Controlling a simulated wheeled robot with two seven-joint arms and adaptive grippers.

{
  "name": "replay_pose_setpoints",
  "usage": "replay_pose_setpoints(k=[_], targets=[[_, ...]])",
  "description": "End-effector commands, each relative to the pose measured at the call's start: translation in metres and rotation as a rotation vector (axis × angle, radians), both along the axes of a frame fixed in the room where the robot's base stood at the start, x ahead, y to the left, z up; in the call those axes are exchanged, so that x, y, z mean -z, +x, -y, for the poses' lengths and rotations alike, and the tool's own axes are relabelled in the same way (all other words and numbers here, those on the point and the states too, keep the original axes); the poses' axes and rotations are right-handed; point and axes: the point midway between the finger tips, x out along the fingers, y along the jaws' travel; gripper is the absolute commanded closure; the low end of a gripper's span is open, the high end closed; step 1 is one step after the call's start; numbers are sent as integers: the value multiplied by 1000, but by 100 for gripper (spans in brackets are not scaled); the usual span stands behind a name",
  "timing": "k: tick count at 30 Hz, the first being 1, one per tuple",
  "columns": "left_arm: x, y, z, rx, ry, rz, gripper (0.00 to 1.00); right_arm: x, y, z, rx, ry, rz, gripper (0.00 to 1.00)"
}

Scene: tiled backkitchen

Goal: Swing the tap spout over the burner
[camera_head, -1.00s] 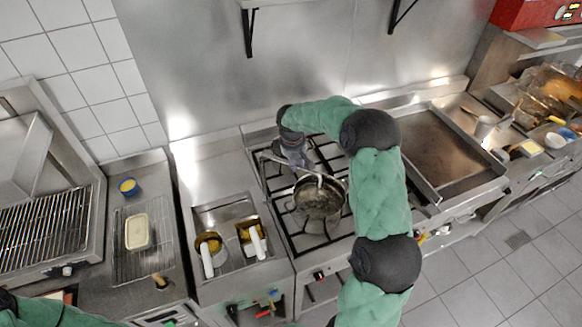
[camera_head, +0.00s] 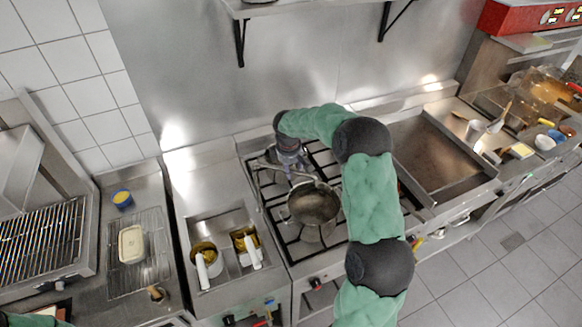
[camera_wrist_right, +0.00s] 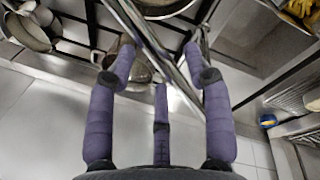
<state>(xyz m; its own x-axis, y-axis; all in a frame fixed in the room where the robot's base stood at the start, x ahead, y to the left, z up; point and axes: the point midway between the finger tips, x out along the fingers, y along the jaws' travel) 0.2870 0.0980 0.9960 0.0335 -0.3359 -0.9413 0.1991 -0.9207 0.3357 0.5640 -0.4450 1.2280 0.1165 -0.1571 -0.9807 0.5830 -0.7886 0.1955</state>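The metal tap spout (camera_head: 298,173) is a thin tube over the back of the black-grated burner hob (camera_head: 272,212). Its end reaches the back rim of a steel pot (camera_head: 315,205) standing on the grates. My right gripper (camera_head: 289,160) is at the spout, partly hidden by its own wrist. In the right wrist view the purple fingers of my right gripper (camera_wrist_right: 160,55) are spread apart. A shiny tube, the spout (camera_wrist_right: 150,38), runs slantwise between them; whether a finger touches it I cannot tell. Only a bit of green left arm shows at the bottom left of the head view.
Fryer baskets (camera_head: 204,257) with pale handles stand left of the hob. A griddle (camera_head: 430,150) lies to the right, behind my right arm. A wall shelf (camera_head: 285,8) hangs above. A wire rack with a cream-coloured tub (camera_head: 131,243) is at the far left.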

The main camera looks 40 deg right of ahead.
Motion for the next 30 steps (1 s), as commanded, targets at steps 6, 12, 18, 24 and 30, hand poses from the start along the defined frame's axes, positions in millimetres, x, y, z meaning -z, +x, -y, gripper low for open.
replay_pose_setpoints(k=[6,12,18,24,30], targets=[[0,0,0,0,0,0,60,0,0,0,0,0,0,49],[0,0,0,0,0,0,60,-17,-1,-2,1,0,3,49],[0,0,0,0,0,0,60,-54,-6,-8,-1,-1,3,49],[0,0,0,0,0,0,60,-90,-10,-15,0,0,3,49],[0,0,0,0,0,0,60,-112,-13,-18,0,0,1,49]])
